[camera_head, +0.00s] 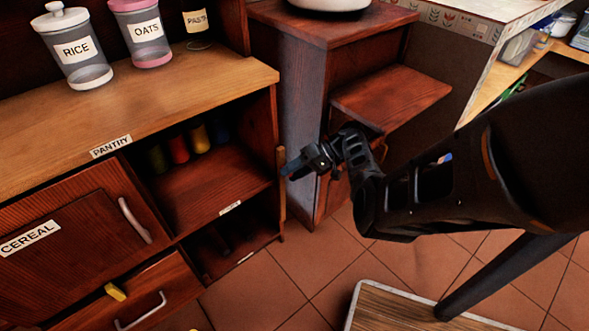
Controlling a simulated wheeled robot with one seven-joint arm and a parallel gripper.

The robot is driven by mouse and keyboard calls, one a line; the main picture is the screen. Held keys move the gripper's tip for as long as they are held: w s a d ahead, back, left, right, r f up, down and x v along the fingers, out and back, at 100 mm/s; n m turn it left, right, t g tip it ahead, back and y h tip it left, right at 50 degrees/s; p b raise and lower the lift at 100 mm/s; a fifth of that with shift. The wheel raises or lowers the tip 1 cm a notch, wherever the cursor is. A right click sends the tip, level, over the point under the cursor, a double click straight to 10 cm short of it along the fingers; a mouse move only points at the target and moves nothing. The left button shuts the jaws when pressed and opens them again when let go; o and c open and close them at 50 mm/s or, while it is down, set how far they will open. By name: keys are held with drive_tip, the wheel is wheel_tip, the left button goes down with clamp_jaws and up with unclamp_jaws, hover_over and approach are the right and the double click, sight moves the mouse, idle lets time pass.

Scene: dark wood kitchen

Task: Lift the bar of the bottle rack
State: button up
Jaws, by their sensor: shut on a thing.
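An open compartment (214,188) in the pantry cabinet holds several coloured bottles (179,149) at its back. A light wooden bar (281,211) stands upright at the compartment's right edge. My gripper (287,171) comes in from the right with its bluish fingertips at the upper part of this bar. The gripper is shut on the bar. The exact contact is small and partly hidden by the fingers.
The counter above holds a rice jar (76,50), an oats jar (142,32) and a pasta jar (198,24). A cereal door (75,240) and a drawer (135,300) are at the left. A wooden stepped cabinet (390,97) stands behind my gripper.

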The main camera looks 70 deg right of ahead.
drive_tip(key=shift+o, duration=0.7)
drive_tip(key=shift+s+a+f, duration=0.25)
drive_tip(key=shift+s+f, duration=0.05)
drive_tip(key=shift+f, duration=0.05)
drive_tip(key=shift+d+r, duration=0.1)
drive_tip(key=shift+r, duration=0.1)
drive_tip(key=s+d+r+b, duration=0.1)
drive_tip(key=s+d+b, duration=0.2)
drive_tip(key=s+d, duration=0.5)
drive_tip(key=shift+s+d+r+b, duration=0.2)
drive_tip(key=shift+s+r+b, duration=0.15)
drive_tip(key=shift+s, duration=1.55)
